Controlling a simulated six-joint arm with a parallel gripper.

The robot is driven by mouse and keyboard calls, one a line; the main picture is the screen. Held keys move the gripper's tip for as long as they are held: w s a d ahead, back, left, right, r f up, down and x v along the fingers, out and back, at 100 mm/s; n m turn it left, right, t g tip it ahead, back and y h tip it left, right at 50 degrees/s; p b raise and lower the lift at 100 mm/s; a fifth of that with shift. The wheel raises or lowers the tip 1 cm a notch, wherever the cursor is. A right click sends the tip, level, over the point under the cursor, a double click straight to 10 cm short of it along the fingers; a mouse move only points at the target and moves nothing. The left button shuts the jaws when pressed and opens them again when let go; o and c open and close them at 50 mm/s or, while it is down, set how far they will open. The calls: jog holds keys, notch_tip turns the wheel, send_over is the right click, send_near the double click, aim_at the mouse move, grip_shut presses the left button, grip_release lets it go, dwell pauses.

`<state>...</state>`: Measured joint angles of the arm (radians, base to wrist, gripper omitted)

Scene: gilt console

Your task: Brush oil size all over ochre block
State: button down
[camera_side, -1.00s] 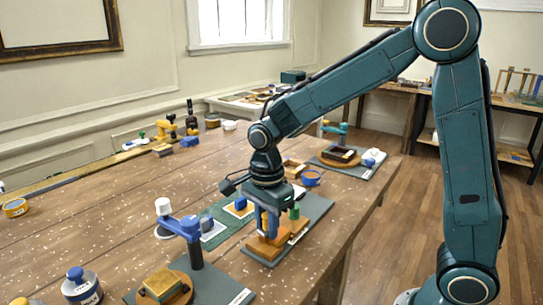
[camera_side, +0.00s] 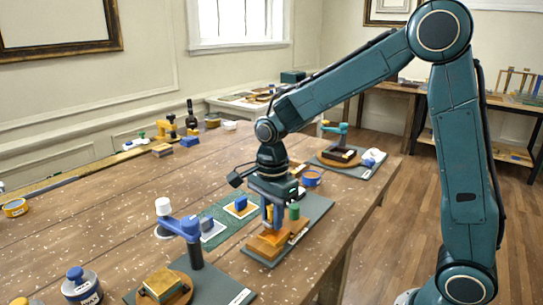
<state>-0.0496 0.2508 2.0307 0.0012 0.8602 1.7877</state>
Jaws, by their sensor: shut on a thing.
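The ochre block (camera_side: 268,247) sits on a dark grey board near the middle of the table. My gripper (camera_side: 272,222) points straight down just above it, shut on a small tool with an orange-brown part, probably the brush. The tool's lower end is at the block's top; whether it touches, I cannot tell. The fingers hide part of the tool. A green-topped item (camera_side: 294,211) stands right beside the gripper on the same board.
A blue-armed stand (camera_side: 188,228) and a round turntable with a gold block (camera_side: 162,285) are at front left. A green mat (camera_side: 215,213) with blue-handled pieces lies left of the gripper. A blue cup (camera_side: 312,178) stands behind.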

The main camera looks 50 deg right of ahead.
jog(key=shift+d, duration=1.3)
jog(key=shift+a, duration=3.35)
jog(key=shift+d, duration=3.45)
notch_tip(320, 180, up, 8)
jog(key=shift+f, duration=0.1)
